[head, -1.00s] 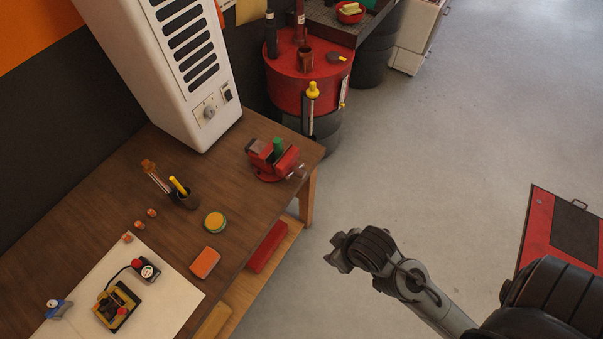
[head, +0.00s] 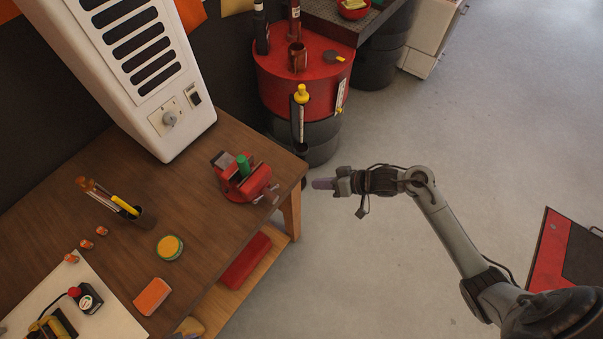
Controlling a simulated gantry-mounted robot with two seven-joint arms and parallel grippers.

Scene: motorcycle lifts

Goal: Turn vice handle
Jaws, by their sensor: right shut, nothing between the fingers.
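A red vice (head: 243,181) stands at the right end of the wooden workbench, with a green cylindrical thing (head: 243,165) upright in its jaws. The vice handle (head: 273,196) shows as a small grey metal part at its front right, near the bench edge. My right gripper (head: 322,184) is shut and empty. It points left at the vice and shows over the floor just right of the bench corner, apart from the handle. My left gripper is not in view.
A tall white cabinet unit (head: 135,75) stands on the workbench (head: 150,210) behind the vice. A pen cup (head: 140,217), a round tin (head: 170,247) and an orange block (head: 152,296) lie left. A red drum (head: 305,75) stands beyond the bench.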

